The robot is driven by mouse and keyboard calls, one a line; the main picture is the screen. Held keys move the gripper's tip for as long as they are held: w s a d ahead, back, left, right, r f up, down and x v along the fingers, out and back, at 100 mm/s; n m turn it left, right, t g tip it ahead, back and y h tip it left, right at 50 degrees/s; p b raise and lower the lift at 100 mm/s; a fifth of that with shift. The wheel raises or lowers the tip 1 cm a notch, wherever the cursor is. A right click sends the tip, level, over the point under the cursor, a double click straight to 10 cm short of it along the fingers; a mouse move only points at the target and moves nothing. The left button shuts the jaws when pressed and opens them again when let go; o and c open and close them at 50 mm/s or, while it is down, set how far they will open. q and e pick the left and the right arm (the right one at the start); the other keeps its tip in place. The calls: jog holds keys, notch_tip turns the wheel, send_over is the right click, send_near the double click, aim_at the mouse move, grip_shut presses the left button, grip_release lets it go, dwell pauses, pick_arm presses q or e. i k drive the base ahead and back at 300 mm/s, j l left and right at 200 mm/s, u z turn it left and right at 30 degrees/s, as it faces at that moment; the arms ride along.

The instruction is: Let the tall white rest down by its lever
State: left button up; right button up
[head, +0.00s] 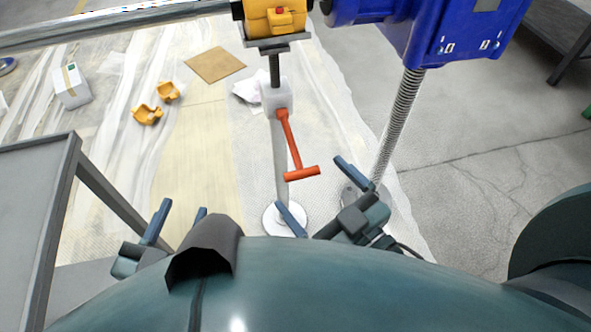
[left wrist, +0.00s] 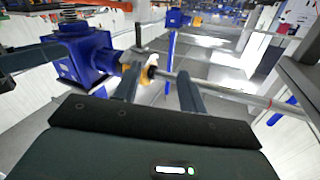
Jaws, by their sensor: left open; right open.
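The tall white rest stands upright in the head view, with a white collar (head: 277,97), a pale post and a round white foot (head: 272,222). Its orange-red lever (head: 290,140) slants down to the right from the collar and ends in a crossbar (head: 302,173). A dark screw rises from the collar to a cradle under a yellow housing (head: 262,24). My right gripper (head: 312,184) is open and empty; its fingers show just below the crossbar, one overlapping the foot. My left gripper (head: 180,215) is open and empty, well left of the rest; its fingers also show in the left wrist view (left wrist: 160,85).
A blue gearbox (head: 462,30) with a threaded screw (head: 398,115) stands right of the rest. A grey table (head: 30,200) is at the left. Yellow parts (head: 148,115), a brown board (head: 215,65) and a white box (head: 71,88) lie on the sheeted floor.

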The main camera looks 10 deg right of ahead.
aim_at(282, 116)
jog(key=k+l, duration=0.4)
jog(key=l, duration=0.35)
jog(key=k+l, duration=0.15)
jog(key=l, duration=0.25)
jog(key=i+l, duration=0.1)
jog(key=l, duration=0.2)
jog(key=u, duration=0.05)
